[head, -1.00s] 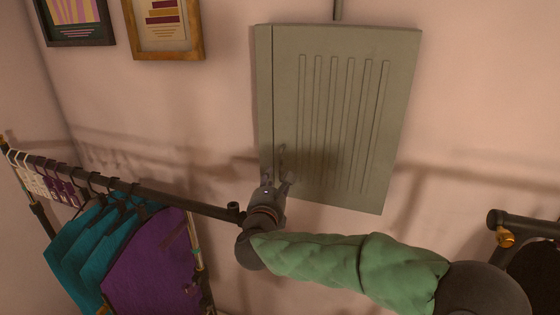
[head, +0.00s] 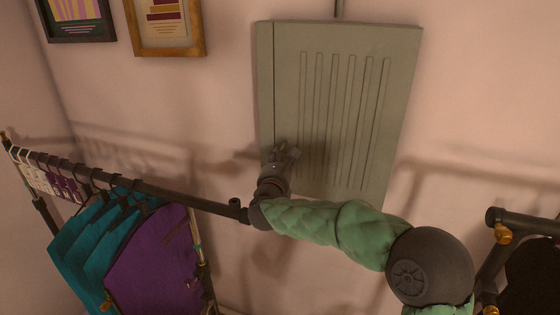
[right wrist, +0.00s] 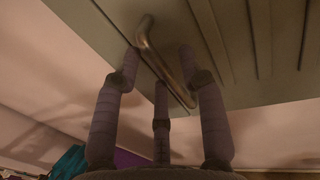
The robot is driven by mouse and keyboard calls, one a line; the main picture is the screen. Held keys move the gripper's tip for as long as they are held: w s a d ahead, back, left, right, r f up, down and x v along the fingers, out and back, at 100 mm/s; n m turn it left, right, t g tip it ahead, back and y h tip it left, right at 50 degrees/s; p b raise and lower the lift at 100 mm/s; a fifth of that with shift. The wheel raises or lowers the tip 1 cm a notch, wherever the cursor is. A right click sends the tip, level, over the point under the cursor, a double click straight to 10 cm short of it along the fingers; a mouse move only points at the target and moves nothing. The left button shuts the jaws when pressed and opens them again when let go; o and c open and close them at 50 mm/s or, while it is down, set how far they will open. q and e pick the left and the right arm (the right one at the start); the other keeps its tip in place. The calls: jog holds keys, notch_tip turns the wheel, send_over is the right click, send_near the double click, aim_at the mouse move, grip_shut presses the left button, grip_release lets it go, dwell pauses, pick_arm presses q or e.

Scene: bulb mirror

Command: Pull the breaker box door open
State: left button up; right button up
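The breaker box (head: 264,90) is a grey-green metal case on the pink wall. Its ribbed door (head: 345,100) looks shut. My right gripper (head: 285,152) is in front of the lower left part of the door. In the right wrist view its fingers (right wrist: 160,62) are spread apart, with a bent metal bar handle (right wrist: 160,57) lying between them. I cannot tell whether any finger touches the handle. In the head view the gripper hides the handle. My left gripper is in neither view.
A clothes rack (head: 150,193) with teal and purple garments (head: 155,262) stands at the lower left, its rail ending near my right wrist. Framed pictures (head: 165,28) hang at the upper left. A dark object with brass parts (head: 510,235) is at the right. Wall right of the box is clear.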

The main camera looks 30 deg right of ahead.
grip_shut()
